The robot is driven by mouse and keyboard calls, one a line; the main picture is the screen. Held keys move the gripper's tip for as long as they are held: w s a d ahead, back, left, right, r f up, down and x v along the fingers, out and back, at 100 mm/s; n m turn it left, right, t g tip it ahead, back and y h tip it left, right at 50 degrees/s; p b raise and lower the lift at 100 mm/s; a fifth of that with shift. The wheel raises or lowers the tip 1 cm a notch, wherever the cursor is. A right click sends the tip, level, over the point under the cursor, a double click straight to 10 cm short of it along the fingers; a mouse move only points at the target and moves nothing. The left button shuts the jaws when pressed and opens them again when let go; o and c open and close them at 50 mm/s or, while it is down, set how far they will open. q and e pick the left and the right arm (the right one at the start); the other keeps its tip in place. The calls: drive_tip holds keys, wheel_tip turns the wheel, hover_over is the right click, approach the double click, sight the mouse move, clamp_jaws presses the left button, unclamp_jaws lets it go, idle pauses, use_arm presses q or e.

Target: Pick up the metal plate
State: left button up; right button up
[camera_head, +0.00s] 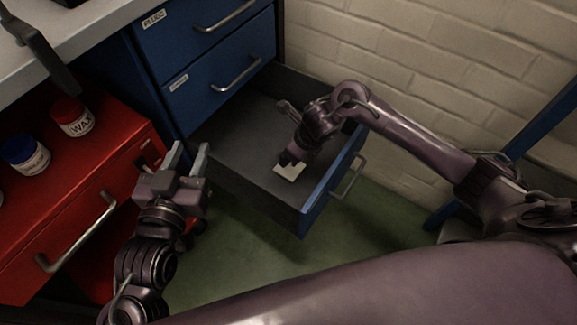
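The metal plate (289,172) is a small pale flat piece lying on the floor of the open bottom drawer (256,178) of the blue cabinet. My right gripper (290,158) reaches down into the drawer, with its fingertips right at or just above the plate's far edge. Whether it touches the plate, and how wide its fingers are, I cannot tell. My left gripper (188,156) points up with its two fingers apart and nothing between them. It is in front of the cabinet, left of the open drawer.
The blue cabinet (180,50) has closed drawers above the open one. A red cabinet (100,190) at left carries a white jar with a red lid (77,124) and one with a blue lid (35,161). A brick wall (430,60) stands behind. Green floor (240,265) shows in front.

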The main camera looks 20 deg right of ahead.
sight(290, 166)
drive_tip(key=b+x, duration=0.1)
drive_tip(key=x, duration=0.3)
drive_tip(key=shift+w+a+f+b, duration=0.15)
drive_tip(key=shift+f+b, duration=0.05)
drive_tip(key=shift+b, duration=0.2)
use_arm(q)
wheel_tip(290, 166, up, 14)
drive_tip(key=s+a+t+h, duration=0.1)
drive_tip(key=t+h, duration=0.1)
drive_tip(key=t, duration=0.5)
drive_tip(key=shift+s+a+h, duration=0.3)
drive_tip(key=shift+a+h, duration=0.05)
drive_tip(key=shift+h, duration=0.05)
use_arm(e)
drive_tip(key=shift+f, duration=0.1)
clamp_jaws()
